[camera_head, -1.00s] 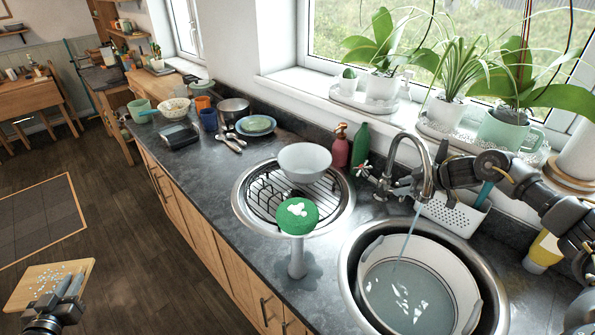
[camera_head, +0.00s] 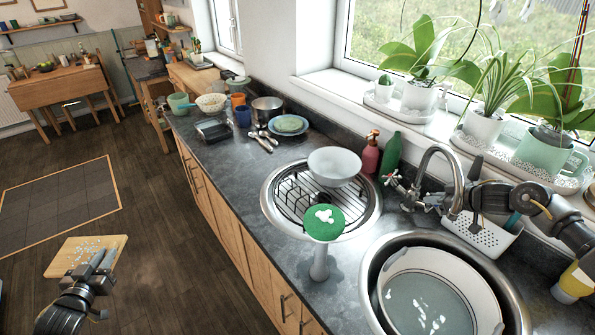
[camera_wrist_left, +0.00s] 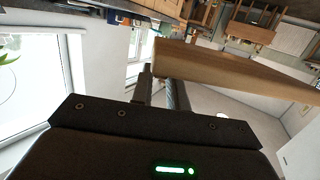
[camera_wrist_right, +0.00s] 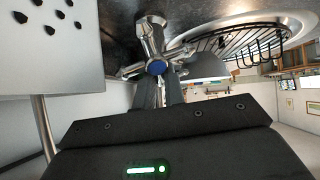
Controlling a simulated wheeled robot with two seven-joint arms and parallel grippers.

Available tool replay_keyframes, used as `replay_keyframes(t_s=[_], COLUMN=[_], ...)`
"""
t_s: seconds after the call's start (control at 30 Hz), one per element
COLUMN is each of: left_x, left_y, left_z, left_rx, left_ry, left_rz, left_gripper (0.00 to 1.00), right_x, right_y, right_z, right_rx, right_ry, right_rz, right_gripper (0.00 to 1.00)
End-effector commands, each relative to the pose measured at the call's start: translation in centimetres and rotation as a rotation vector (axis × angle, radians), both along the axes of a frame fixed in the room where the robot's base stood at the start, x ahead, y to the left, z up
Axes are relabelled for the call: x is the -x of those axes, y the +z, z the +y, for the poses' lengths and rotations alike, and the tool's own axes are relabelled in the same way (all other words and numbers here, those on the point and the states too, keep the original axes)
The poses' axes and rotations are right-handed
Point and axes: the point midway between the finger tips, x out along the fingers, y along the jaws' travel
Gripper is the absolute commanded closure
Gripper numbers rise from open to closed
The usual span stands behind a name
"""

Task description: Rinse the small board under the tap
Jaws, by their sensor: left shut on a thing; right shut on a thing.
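The small wooden board (camera_head: 88,256), with pale flecks on top, is held over the floor left of the counter. My left gripper (camera_head: 103,262) is shut on its edge; the board also shows in the left wrist view (camera_wrist_left: 230,75). The tap (camera_head: 452,165) arches over the right sink (camera_head: 370,270), and no stream shows from its spout. A white tub (camera_head: 490,300) of water stands in that sink. My right gripper (camera_head: 432,201) is shut on the tap's cross handle, whose blue-centred hub shows in the right wrist view (camera_wrist_right: 156,68).
The left sink (camera_head: 268,200) holds a wire rack and a pale bowl (camera_head: 334,165). A green-topped stand (camera_head: 323,222) rises from the counter between the sinks. A red bottle (camera_head: 370,158) and a green bottle (camera_head: 391,154) stand behind. A white perforated caddy (camera_head: 485,238) sits right of the tap.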

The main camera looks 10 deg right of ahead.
Motion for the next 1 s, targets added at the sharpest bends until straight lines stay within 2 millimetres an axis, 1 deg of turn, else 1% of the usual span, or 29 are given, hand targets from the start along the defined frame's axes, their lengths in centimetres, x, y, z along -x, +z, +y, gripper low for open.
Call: replay_keyframes(t_s=[0.03,0.2,0.47,0.57,0.67,0.77,0.9,1.0], left_x=[0.0,0.0,0.0,0.0,0.0,0.0,0.0,0.0], left_y=[0.0,0.0,0.0,-0.2,-0.6,-1.3,-2.3,-3.0], left_z=[0.0,0.0,0.0,0.0,0.0,0.0,0.0,0.0], left_rx=[-0.001,-0.001,-0.001,-0.001,-0.001,-0.001,-0.001,-0.001], left_ry=[0.000,0.000,0.000,0.000,0.000,0.000,0.000,0.000], left_rz=[-0.002,-0.002,-0.002,-0.002,-0.002,-0.002,-0.002,-0.002], left_gripper=[1.00,1.00,1.00,1.00,1.00,1.00,1.00,1.00], right_x=[0.1,0.0,0.0,0.4,1.4,2.9,5.5,6.9], right_y=[-0.2,-0.1,-0.1,0.2,0.8,1.9,3.9,5.2], right_z=[0.0,0.0,0.0,-0.3,-0.7,-1.2,-2.2,-2.5], right_rx=[0.001,0.002,0.002,0.003,0.006,0.009,0.011,0.011], right_ry=[0.001,0.002,0.003,0.001,0.001,0.003,0.002,0.006], right_rz=[0.002,0.002,0.000,0.000,0.000,0.002,0.005,0.008], right_gripper=[0.88,0.67,0.67,0.67,0.67,0.67,0.67,0.67])
